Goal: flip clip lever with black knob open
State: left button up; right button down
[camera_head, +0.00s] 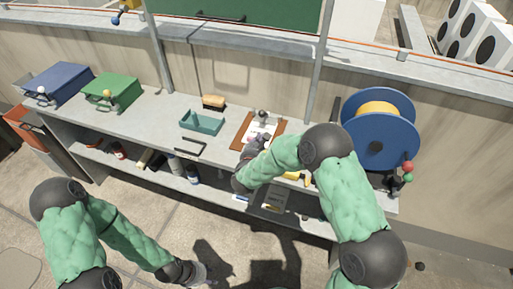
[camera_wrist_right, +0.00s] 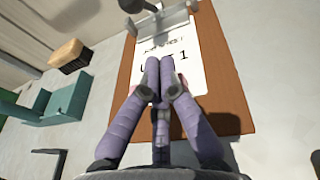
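A brown clipboard (camera_head: 278,130) lies on the bench with a white printed sheet (camera_head: 262,128) on it; the board also shows in the right wrist view (camera_wrist_right: 222,80). At its far edge is a metal clip (camera_wrist_right: 170,22) whose lever carries a black knob (camera_wrist_right: 132,5), cut off by the top of the wrist view. The clip (camera_head: 261,116) is small in the head view. My right gripper (camera_wrist_right: 160,62) has its purple fingers together, empty, over the sheet, short of the clip. My left gripper (camera_head: 200,273) is low at the bottom, away from the bench; its fingers are unclear.
A teal tray (camera_head: 201,122) and a brush (camera_head: 213,102) lie left of the clipboard. A blue reel (camera_head: 382,120) stands to the right. Blue (camera_head: 58,82) and green (camera_head: 112,90) boxes are at the far left. A black handle (camera_head: 190,147) sits near the bench's front edge.

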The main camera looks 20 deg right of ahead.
aim_at(264, 115)
jog(key=w, duration=0.1)
jog(key=w+d, duration=0.1)
jog(key=w+b, duration=0.1)
jog(key=shift+w+d+r, duration=0.3)
jog(key=shift+d+r, duration=0.05)
jog(key=shift+w+d+r, duration=0.25)
jog(key=shift+w+r, duration=0.25)
jog(key=shift+w, duration=0.1)
jog(key=shift+w+r+g+p, duration=0.1)
jog(key=shift+r+g+p, duration=0.3)
jog(key=shift+p, duration=0.3)
jog(key=shift+r, duration=0.1)
